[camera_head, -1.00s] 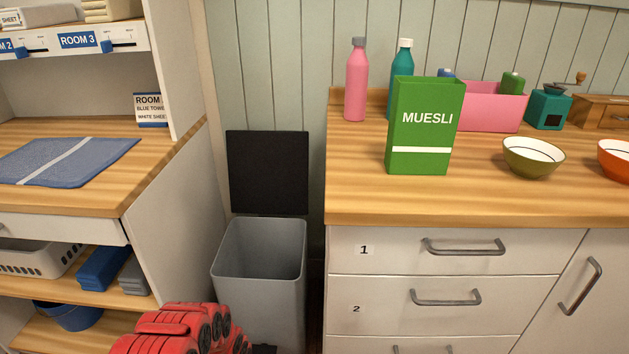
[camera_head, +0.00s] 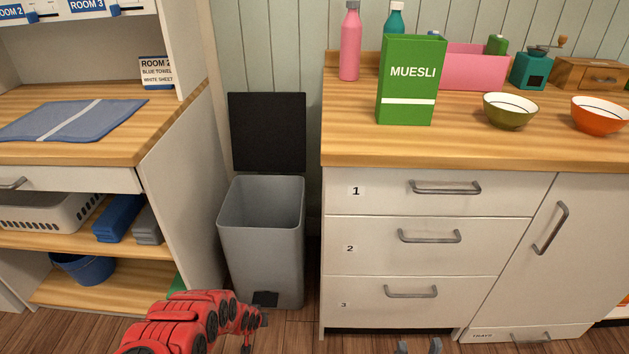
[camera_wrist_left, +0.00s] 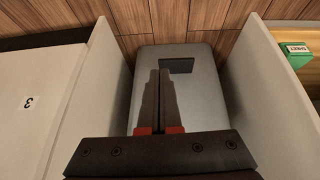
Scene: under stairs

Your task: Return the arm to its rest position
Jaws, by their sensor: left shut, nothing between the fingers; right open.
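My left arm (camera_head: 185,322) is red and black and comes in at the lower left of the head view, in front of the grey bin. In the left wrist view my left gripper (camera_wrist_left: 160,76) is shut with nothing between its fingers. Its fingers overlap the bin's grey front (camera_wrist_left: 203,92) in that view; whether they touch it I cannot tell.
The grey bin (camera_head: 262,235) stands with its black lid (camera_head: 267,132) up, between the shelf unit (camera_head: 185,190) and the drawer cabinet (camera_head: 350,260). The counter (camera_head: 350,140) carries a muesli box (camera_head: 408,85), bowls and bottles. Wooden floor (camera_head: 290,335) shows in front.

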